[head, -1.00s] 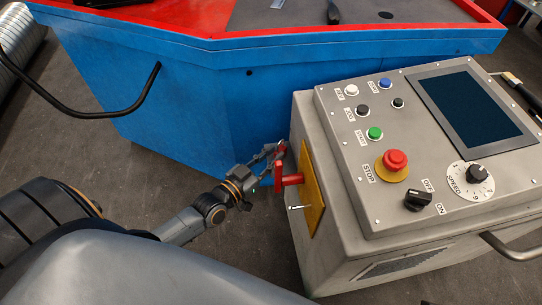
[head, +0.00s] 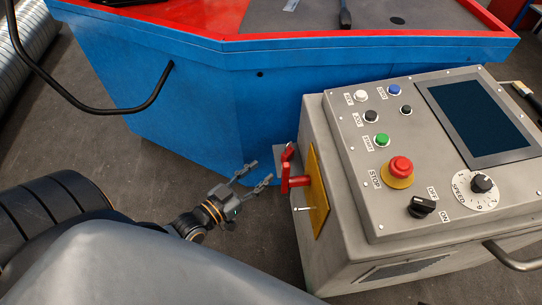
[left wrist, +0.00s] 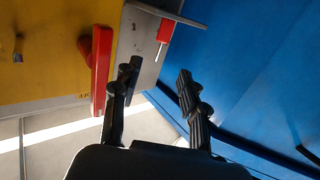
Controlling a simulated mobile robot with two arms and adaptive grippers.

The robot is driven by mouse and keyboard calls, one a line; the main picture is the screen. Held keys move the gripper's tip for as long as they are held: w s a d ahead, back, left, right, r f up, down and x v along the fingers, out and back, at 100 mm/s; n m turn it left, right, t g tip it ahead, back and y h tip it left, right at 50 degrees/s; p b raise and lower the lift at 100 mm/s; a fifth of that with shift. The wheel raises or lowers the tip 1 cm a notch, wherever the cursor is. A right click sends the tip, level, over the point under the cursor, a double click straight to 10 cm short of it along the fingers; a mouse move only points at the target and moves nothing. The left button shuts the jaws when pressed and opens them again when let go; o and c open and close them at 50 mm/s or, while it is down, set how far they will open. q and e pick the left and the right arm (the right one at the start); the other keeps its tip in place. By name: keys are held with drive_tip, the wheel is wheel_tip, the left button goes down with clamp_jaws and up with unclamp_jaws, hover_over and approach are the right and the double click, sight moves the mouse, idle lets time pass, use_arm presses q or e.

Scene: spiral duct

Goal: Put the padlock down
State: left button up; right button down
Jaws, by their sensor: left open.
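The small red padlock (head: 288,153) lies on a small grey shelf (head: 279,163) on the left side of the control box. In the left wrist view the padlock (left wrist: 165,31) shows near the top, its metal shackle pointing down in the picture, on the bare grey shelf (left wrist: 140,45). My left gripper (head: 262,172) is open and empty, left of the shelf and apart from the padlock. Its two fingers (left wrist: 158,82) are spread in the left wrist view, with the padlock beyond them. My right gripper is not in view.
A red handle (head: 285,180) sticks out from the yellow plate (head: 317,195) beside the shelf; it is close to one finger in the wrist view (left wrist: 101,70). The grey control box (head: 340,240) stands at right, the blue bench (head: 210,110) behind. Open floor lies at left.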

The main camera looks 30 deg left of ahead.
use_arm(q)
drive_tip(key=s+d+f+g+y, duration=0.1)
drive_tip(key=s+d+f+g, duration=0.4)
drive_tip(key=d+f+g, duration=0.15)
drive_tip(key=s+a+n+g+y, duration=0.1)
drive_tip(key=s+a+g+y, duration=0.1)
drive_tip(key=s+g, duration=0.5)
drive_tip(key=shift+s+r+y, duration=0.3)
drive_tip(key=shift+s+y, duration=0.1)
drive_tip(key=shift+y, duration=0.3)
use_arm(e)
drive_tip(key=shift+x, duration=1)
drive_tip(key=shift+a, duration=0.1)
